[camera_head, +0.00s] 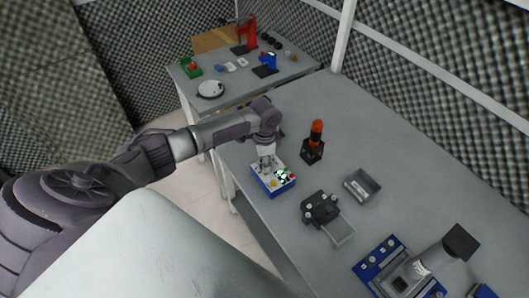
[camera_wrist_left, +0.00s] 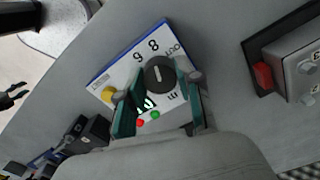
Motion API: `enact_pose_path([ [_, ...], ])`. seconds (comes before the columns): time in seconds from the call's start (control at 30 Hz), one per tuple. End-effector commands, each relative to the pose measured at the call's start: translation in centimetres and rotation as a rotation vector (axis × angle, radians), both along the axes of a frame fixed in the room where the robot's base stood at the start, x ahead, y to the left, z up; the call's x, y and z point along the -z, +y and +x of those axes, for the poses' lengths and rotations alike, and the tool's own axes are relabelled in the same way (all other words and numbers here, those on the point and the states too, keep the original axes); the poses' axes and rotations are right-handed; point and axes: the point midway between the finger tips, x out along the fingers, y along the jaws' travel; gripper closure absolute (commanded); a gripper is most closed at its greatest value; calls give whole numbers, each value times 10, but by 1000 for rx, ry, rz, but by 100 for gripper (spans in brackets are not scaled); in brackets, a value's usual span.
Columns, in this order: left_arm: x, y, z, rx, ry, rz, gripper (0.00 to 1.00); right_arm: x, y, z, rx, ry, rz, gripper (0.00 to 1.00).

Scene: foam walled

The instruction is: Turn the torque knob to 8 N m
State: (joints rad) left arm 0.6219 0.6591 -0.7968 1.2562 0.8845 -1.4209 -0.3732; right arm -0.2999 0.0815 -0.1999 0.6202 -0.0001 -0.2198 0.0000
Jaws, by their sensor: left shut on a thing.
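A blue box with a white top panel (camera_head: 283,186) stands on the near edge of the grey table. In the left wrist view, the panel (camera_wrist_left: 118,68) carries a black round knob (camera_wrist_left: 159,70), printed numbers including an 8, a yellow button (camera_wrist_left: 108,94), and small red and green lights. My left gripper (camera_head: 266,162) reaches down over the box. In the wrist view its teal fingers are shut on the knob, one on each side. A light line on the knob is faint; I cannot tell exactly which number it points at. My right gripper is not in view.
An orange-handled tool in a black stand (camera_head: 313,150) stands close behind the box. A black fixture (camera_head: 320,208), a grey tray (camera_head: 362,186) and a blue-based device (camera_head: 398,268) lie to the right. A second table (camera_head: 232,92) holds several items.

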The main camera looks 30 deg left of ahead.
Motion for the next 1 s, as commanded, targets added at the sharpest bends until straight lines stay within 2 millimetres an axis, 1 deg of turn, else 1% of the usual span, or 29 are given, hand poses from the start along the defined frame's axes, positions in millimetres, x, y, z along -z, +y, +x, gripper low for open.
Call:
enact_pose_path([
  [0.4, -1, 0, 1, -7, -3, 0, 100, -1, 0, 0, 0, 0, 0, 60],
  [0.43, -1, 0, 1, -7, -3, 0, 62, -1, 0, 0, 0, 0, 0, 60],
  [0.57, -1, 0, 1, -7, -3, 0, 40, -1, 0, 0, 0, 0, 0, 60],
  [0.87, -1, 0, 1, -6, -1, 0, 40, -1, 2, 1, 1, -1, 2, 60],
  [0.97, -7, 0, 1, -7, -4, -1, 40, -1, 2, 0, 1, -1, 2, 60],
  [1.0, -12, 0, 1, -6, -4, -1, 40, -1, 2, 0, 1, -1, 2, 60],
])
